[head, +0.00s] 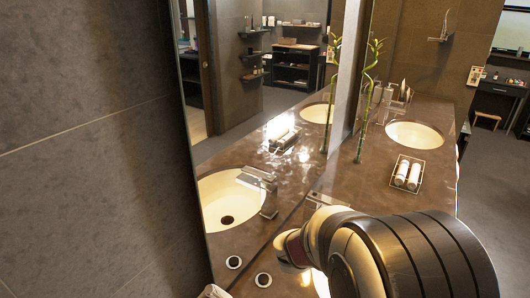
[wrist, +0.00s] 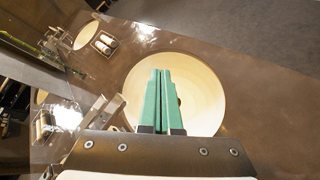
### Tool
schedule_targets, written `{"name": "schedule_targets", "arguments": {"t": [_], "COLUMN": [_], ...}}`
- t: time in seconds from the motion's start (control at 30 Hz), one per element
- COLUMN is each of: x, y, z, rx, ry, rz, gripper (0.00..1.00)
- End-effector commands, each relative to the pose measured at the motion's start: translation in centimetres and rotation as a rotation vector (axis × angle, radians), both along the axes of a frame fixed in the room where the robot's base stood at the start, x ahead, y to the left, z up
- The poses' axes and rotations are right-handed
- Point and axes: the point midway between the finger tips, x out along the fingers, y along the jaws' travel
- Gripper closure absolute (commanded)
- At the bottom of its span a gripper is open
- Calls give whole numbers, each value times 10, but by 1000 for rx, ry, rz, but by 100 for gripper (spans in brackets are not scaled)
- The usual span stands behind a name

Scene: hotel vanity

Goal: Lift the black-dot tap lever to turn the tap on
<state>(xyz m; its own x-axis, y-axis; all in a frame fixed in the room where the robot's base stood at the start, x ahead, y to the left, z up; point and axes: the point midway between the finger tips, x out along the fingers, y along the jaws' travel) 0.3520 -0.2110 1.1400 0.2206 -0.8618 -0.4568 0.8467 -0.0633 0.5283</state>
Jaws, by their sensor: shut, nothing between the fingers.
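My gripper (wrist: 160,72) shows in the wrist view as two green fingers pressed together, with nothing between them. The fingers reach over the near cream basin (wrist: 205,85), whose dark drain is partly hidden behind them. A metal tap (wrist: 110,108) stands at the basin's left edge, left of my fingers and partly hidden by the gripper body. In the head view my arm covers most of the near basin, and only the tap's flat top (head: 327,199) shows beside it. I cannot make out a black dot on the lever or tell its tilt.
A mirror (head: 225,160) runs along the counter's left side and reflects the tap and basin. A tray of rolled towels (head: 407,173), a far basin (head: 415,134) and bamboo stalks (head: 366,100) stand farther back. Brown counter (head: 365,185) is bare between them.

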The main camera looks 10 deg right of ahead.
Motion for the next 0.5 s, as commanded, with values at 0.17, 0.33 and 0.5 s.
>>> {"name": "schedule_targets", "arguments": {"t": [0.17, 0.33, 0.5], "x": [101, 140, 145], "y": [11, 31, 34], "z": [-41, -70, -73], "rx": [-277, -400, -417], "ry": [310, 440, 456], "rz": [504, 741, 775], "gripper": [100, 100, 100]}}
